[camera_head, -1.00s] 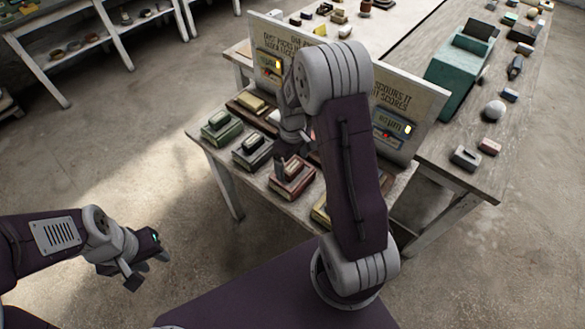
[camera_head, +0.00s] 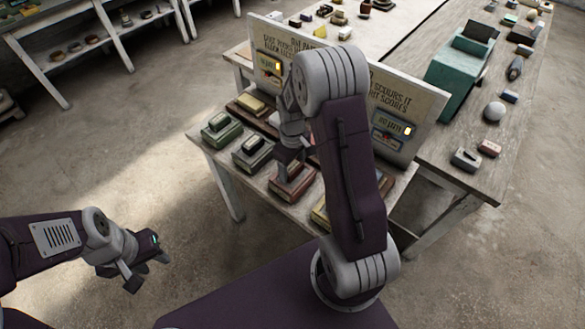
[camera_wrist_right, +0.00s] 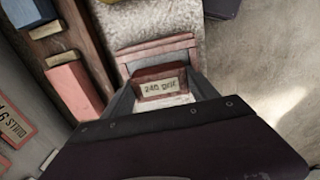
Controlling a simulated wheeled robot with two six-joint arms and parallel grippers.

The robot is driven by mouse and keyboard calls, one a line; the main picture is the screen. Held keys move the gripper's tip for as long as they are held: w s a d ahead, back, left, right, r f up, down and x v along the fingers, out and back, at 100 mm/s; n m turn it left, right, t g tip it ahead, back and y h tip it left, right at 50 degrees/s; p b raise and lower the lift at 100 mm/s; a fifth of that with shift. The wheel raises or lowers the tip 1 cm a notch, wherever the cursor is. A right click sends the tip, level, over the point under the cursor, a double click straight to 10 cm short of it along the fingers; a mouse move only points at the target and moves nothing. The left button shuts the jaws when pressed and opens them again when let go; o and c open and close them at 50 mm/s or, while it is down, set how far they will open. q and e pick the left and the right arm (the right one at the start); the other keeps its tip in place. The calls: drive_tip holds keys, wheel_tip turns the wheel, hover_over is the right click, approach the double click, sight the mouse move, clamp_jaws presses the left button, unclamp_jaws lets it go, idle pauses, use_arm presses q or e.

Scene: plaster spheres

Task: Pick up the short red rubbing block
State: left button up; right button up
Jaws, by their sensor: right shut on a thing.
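The short red block is boxed between my right gripper's fingers in the right wrist view (camera_wrist_right: 160,86); its label reads like "240 grit". My right gripper (camera_wrist_right: 161,97) is shut on it. In the head view my right gripper (camera_head: 289,168) is over a reddish base (camera_head: 292,189) on the table, and it mostly hides the block. In the wrist view the base (camera_wrist_right: 155,50) shows beyond the block; I cannot tell whether the block touches it. My left gripper (camera_head: 142,271) is open and empty, low at the left, away from the table.
Green (camera_head: 221,131) and dark (camera_head: 252,153) block-on-base sets stand left of my right gripper. A yellowish set (camera_head: 320,213) is to its right. A sign board (camera_head: 400,110) rises behind. A longer pink-red block (camera_wrist_right: 75,88) lies beside the gripper in the wrist view.

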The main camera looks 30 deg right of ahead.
sight(293, 169)
drive_tip(key=r, duration=0.2)
drive_tip(key=s+r, duration=0.1)
drive_tip(key=r, duration=0.1)
drive_tip(key=shift+a, duration=0.15)
drive_tip(key=s+a+r+b, duration=0.1)
drive_tip(key=s+a+r, duration=0.1)
drive_tip(key=s+r, duration=0.4)
drive_tip(key=s, duration=0.4)
drive_tip(key=shift+s+a+r, duration=0.2)
drive_tip(key=shift+a, duration=0.05)
